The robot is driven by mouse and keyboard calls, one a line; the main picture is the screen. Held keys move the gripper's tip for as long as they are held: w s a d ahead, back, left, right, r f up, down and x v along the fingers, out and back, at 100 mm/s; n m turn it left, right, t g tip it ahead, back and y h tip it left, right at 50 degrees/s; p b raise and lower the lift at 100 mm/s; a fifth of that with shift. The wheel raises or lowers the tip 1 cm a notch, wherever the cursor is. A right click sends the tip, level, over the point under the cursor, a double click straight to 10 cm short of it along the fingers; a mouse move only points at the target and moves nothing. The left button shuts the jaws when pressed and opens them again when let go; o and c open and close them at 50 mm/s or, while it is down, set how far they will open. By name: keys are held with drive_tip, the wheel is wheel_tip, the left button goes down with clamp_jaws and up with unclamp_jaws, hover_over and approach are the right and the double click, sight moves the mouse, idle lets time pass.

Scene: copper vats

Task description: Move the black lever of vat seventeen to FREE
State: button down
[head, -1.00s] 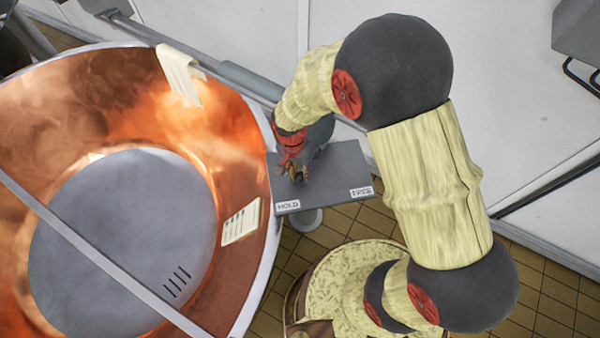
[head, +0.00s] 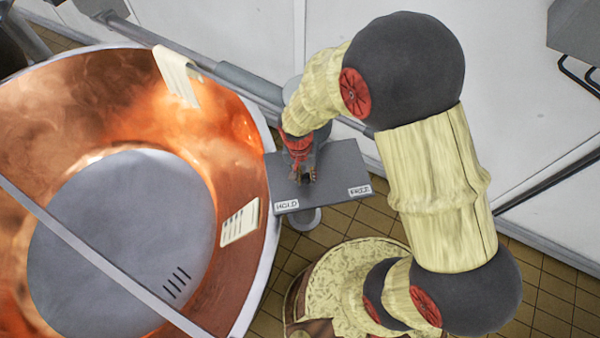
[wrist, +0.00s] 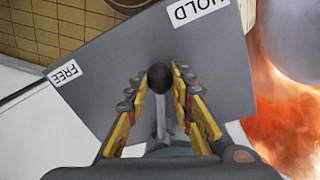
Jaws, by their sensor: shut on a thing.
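The black lever (wrist: 159,78) shows in the wrist view as a round black knob on a grey stem. My gripper (wrist: 158,92) has its yellow fingers closed in on both sides of it. In the head view my gripper (head: 305,175) is over the grey lever plate (head: 335,165) beside the copper vat (head: 250,165). It stands between the HOLD label (head: 286,204) at the left and the FREE label (head: 360,190) at the right, nearer HOLD. In the head view the lever is mostly hidden by the gripper. I cannot read a vat number.
The vat's open bowl lies left of the plate, with a pale cloth (head: 178,76) over its rim and a pale card (head: 240,222) on its inner wall. A grey rail (head: 245,80) runs behind the plate. Tiled floor (head: 350,220) shows in front.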

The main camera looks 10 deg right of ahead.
drive_tip(key=d+n+p, duration=0.2)
drive_tip(key=d+n, duration=0.6)
drive_tip(key=shift+s+d+r+t, duration=0.1)
drive_tip(key=shift+d+r+t, duration=0.1)
drive_tip(key=shift+t, duration=0.2)
drive_tip(key=shift+w+d+n+p, duration=0.25)
drive_tip(key=shift+d+n+p, duration=0.2)
drive_tip(key=shift+n, duration=0.05)
drive_tip(key=shift+w+d+n+p, duration=0.2)
drive_tip(key=shift+d+n+p, duration=0.25)
drive_tip(key=shift+n, duration=0.05)
drive_tip(key=shift+w+d+f+n+p, duration=0.15)
drive_tip(key=shift+w+d+n+p, duration=0.35)
drive_tip(key=shift+n, duration=0.3)
drive_tip(key=c, duration=1.7)
unclamp_jaws()
drive_tip(key=shift+d, duration=0.15)
drive_tip(key=shift+o, duration=0.7)
drive_tip(key=r, duration=0.8)
drive_tip(key=s+a+r, duration=0.1)
drive_tip(key=r, duration=0.3)
